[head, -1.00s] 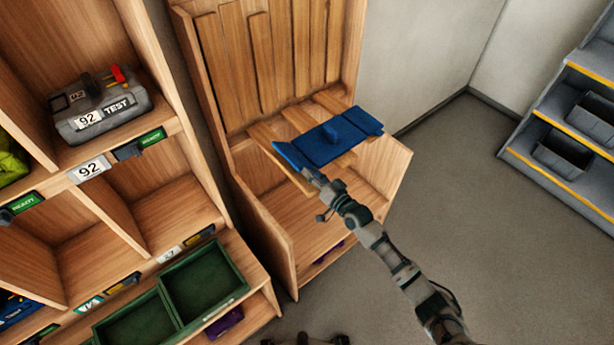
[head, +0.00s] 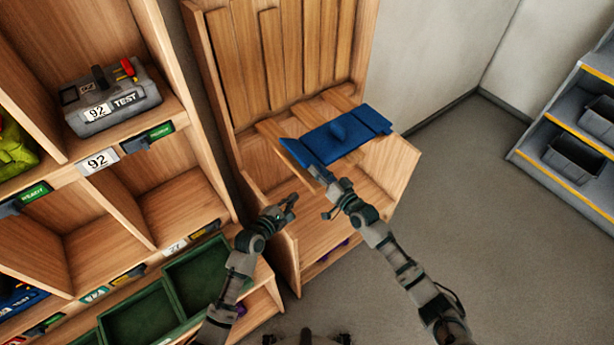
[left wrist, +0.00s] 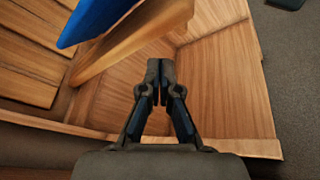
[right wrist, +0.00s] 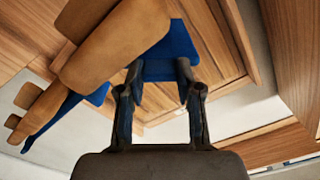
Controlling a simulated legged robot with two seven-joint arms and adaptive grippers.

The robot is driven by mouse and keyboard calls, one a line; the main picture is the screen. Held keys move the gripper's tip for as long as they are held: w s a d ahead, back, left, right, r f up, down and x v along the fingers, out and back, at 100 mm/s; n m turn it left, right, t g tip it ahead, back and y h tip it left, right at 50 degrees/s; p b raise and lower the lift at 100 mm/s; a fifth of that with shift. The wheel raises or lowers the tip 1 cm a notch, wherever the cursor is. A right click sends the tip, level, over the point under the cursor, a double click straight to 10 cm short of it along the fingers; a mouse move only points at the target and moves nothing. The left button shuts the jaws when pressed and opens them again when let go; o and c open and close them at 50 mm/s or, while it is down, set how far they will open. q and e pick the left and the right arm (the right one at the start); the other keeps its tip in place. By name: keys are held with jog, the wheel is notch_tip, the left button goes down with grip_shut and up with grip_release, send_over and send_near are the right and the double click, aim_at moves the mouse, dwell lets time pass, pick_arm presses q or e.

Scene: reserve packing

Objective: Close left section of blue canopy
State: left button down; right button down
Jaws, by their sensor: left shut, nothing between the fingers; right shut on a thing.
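My right gripper (head: 324,176) is shut on the near edge of this left section. In the right wrist view, the blue section (right wrist: 166,62) shows between the fingers. My left gripper (head: 288,206) is shut and empty, lower and to the left, apart from the canopy. In the left wrist view, a blue edge (left wrist: 92,20) shows above its closed fingertips (left wrist: 160,72).
The wooden cabinet (head: 392,185) has an open front below the canopy. At left, a shelf holds a grey case (head: 113,98) labelled 92, with green bins (head: 198,272) below. Grey steps with dark bins (head: 577,160) stand at right. The floor between is clear.

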aim_at(307, 183)
pick_arm(q)
notch_tip(307, 183, up, 9)
jog(key=a+n+g+h, duration=0.2)
jog(key=n+g+h, duration=0.1)
jog(key=n+g, duration=0.2)
jog(key=x, duration=0.9)
jog(key=shift+w+d+f, duration=0.1)
jog(key=shift+w+f, duration=0.1)
jog(key=shift+f, duration=0.1)
